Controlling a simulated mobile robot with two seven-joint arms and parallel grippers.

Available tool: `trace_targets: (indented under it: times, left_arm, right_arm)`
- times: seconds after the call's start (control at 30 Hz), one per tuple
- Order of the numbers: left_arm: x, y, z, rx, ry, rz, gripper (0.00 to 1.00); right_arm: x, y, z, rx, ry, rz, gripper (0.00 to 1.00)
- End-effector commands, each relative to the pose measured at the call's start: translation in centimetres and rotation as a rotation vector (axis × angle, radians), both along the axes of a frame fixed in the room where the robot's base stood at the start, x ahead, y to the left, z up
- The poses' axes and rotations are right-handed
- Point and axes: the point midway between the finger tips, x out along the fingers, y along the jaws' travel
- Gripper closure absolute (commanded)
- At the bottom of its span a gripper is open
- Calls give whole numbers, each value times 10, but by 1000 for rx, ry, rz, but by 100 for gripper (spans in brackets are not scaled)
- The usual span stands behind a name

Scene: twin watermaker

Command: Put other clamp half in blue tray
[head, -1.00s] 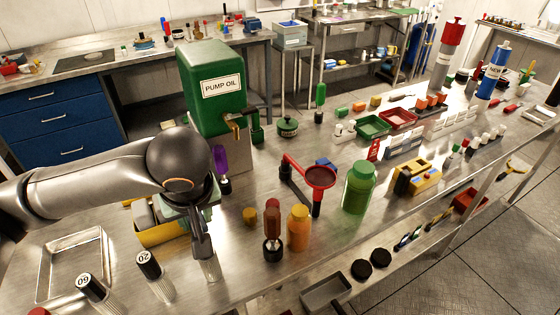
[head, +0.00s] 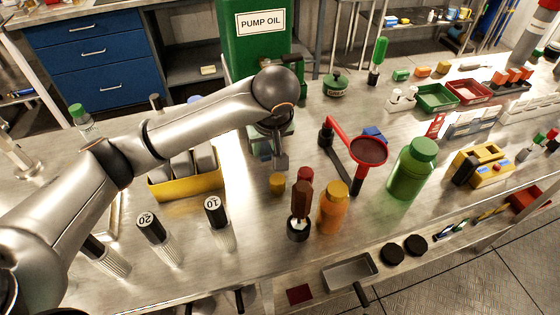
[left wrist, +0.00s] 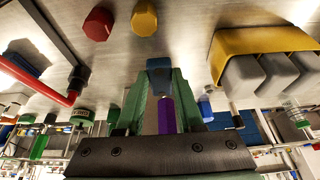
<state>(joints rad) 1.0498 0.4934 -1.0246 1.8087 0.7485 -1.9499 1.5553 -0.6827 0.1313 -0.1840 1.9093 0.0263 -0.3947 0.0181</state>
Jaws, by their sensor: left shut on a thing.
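My left gripper (head: 279,150) hangs above the metal bench, right of the yellow bin. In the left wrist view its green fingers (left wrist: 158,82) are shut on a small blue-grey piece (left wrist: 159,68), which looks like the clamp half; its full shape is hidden. In the head view a grey end (head: 281,162) shows below the gripper. A small blue object (head: 374,133) lies behind the red funnel; I cannot tell if it is the blue tray. My right gripper is not in view.
A yellow bin (head: 188,187) with grey blocks stands left of the gripper. A purple handle (left wrist: 166,115) appears beyond the fingers.

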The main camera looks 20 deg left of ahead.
Motion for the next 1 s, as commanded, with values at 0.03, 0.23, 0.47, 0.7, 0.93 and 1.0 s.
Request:
trace_targets:
  times: [0.03, 0.23, 0.47, 0.7, 0.93, 1.0]
  left_arm:
    - [9, -2, -9, 1, 2, 3, 100]
    - [36, -7, -41, 2, -1, 2, 100]
    - [47, -10, -55, 1, -1, 0, 100]
    - [50, -9, -85, 2, -1, -1, 100]
    - [50, -10, -89, 0, -2, 0, 100]
    - [50, -10, -89, 0, -2, 0, 100]
  right_arm:
    - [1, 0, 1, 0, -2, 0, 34]
    - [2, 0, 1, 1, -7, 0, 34]
    - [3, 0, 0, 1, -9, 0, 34]
    - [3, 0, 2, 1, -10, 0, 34]
    - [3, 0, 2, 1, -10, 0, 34]
    - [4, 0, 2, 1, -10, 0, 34]
